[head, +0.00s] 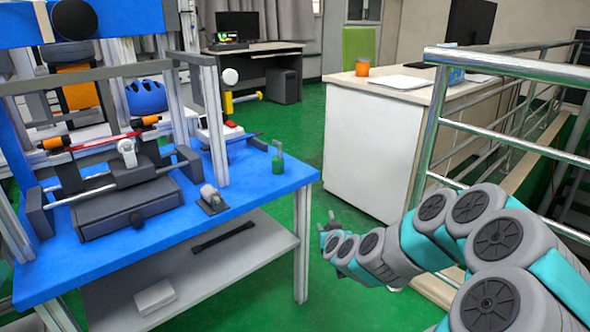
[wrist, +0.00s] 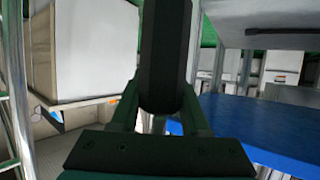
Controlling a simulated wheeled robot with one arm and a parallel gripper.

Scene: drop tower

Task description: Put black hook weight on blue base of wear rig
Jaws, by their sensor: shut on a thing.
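My gripper (head: 328,224) is out to the right of the wear rig, beyond its right edge and clear of it. In the wrist view my gripper (wrist: 160,108) is shut on a dark, cylinder-like thing, which I take to be the black hook weight (wrist: 165,50). Its hook cannot be made out, and in the head view the weight is too small and dark to tell apart from the fingers. The blue base (head: 245,170) of the wear rig is the broad blue top at left; it also shows in the wrist view (wrist: 255,130).
A green hook weight (head: 278,163) stands upright near the base's right corner. A small grey clamp (head: 212,200) and the dark rig mechanism (head: 130,205) stand further left. Metal railing (head: 425,130) and a white desk (head: 365,145) lie to the right. The base's front right is bare.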

